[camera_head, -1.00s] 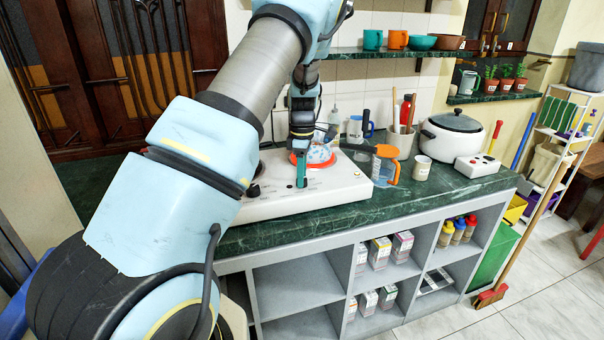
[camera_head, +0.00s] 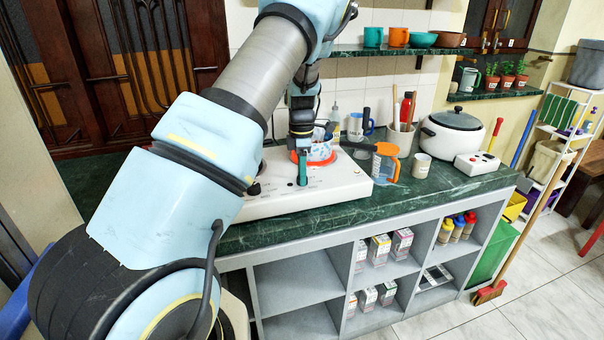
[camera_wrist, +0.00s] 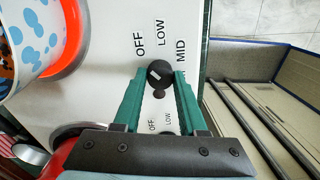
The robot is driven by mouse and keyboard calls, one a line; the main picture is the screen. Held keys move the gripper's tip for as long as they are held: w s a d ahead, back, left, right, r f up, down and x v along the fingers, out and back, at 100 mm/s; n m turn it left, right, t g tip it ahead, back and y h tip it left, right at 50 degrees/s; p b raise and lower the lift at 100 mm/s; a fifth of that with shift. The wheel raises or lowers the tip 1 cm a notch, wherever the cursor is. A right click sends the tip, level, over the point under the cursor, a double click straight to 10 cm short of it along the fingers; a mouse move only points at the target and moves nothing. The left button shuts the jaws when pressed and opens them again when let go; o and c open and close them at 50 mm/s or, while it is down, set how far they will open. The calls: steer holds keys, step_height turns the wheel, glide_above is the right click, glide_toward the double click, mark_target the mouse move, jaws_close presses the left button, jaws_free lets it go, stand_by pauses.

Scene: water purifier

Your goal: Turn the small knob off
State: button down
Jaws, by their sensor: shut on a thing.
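The stove (camera_head: 330,187) is a white slab on the green counter, with a glowing red-orange ring under a blue-spotted pot (camera_head: 320,151). In the wrist view, a round black knob (camera_wrist: 160,73) with a short pale line sits on the stove's white top (camera_wrist: 112,60), beside the printed words OFF, LOW and MID. My gripper (camera_wrist: 160,80) has its green fingers on both sides of this knob and is shut on it. In the head view my gripper (camera_head: 302,168) hides that knob. Another black knob (camera_head: 254,188) shows to its left.
A clear jug with an orange handle (camera_head: 385,162) stands right of the stove. Shelves are under the counter.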

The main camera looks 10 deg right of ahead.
steer(key=shift+c, duration=2.3)
jaws_free()
steer(key=shift+r, duration=0.1)
step_height(320, 180, up, 11)
steer(key=b, duration=0.3)
steer(key=shift+w+f, duration=0.2)
steer(key=shift+w, duration=0.05)
steer(key=shift+a, duration=0.1)
steer(key=s+a+m, duration=0.8)
steer(key=s+a, duration=0.1)
steer(key=a, duration=0.4)
steer(key=s+a+m+t, duration=0.1)
steer(key=s+a+m, duration=0.2)
steer(key=s+m, duration=0.2)
steer(key=s+a+f+m+t, duration=0.1)
steer(key=s+a+m, duration=0.3)
steer(key=s, duration=0.5)
steer(key=shift+a+f+m, duration=0.2)
steer(key=shift+a+m, duration=0.1)
steer(key=shift+m, duration=0.4)
